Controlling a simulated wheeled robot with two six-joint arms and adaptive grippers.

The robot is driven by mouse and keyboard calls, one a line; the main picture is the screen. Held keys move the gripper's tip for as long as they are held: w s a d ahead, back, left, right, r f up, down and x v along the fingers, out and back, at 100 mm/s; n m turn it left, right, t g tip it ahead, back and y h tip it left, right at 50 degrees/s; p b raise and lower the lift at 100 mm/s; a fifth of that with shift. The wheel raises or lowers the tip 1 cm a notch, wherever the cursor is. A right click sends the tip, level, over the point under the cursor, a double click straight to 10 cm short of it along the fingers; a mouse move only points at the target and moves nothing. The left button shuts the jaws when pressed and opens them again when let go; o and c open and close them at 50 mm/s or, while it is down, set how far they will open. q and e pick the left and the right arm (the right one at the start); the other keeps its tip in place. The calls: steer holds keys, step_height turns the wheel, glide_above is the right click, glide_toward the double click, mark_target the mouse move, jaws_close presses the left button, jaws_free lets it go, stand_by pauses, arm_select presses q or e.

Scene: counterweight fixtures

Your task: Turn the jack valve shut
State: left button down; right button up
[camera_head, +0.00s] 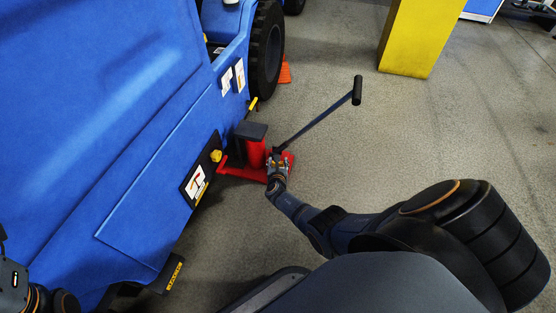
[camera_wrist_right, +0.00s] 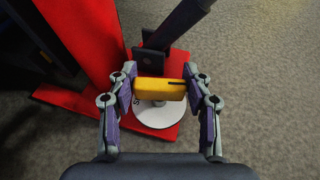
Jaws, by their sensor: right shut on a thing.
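The red jack (camera_head: 256,154) stands on the floor beside the blue vehicle, with its long dark handle (camera_head: 322,120) slanting up to the right. In the right wrist view the jack's red column and base (camera_wrist_right: 88,45) show. A yellow valve knob (camera_wrist_right: 160,89) sits above a round white disc (camera_wrist_right: 158,113) on the jack's base. My right gripper (camera_wrist_right: 160,92) is shut on the yellow knob, one finger on each side of it. In the head view my right gripper (camera_head: 277,168) is at the jack's base. Only part of my left arm shows at the lower left; its fingers are out of view.
The blue vehicle (camera_head: 130,110) fills the left side, with a black wheel (camera_head: 267,50) behind the jack. An orange cone (camera_head: 285,72) stands by the wheel. A yellow block (camera_head: 415,38) stands at the back. The grey floor right of the jack is clear.

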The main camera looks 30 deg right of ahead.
steer(key=shift+s+d+f+m+g+h+b, duration=0.1)
steer(key=shift+f+m+g+h+b, duration=0.05)
steer(key=shift+m+g+h+b, duration=0.65)
steer(key=shift+m+g+h, duration=0.3)
steer(key=shift+m+h, duration=0.2)
steer(key=shift+m, duration=0.1)
steer(key=o, duration=1.2)
steer(key=shift+c, duration=0.2)
steer(key=shift+s+a+r, duration=0.15)
steer(key=shift+a+r, duration=0.05)
steer(key=shift+a, duration=0.15)
steer(key=v, duration=0.7)
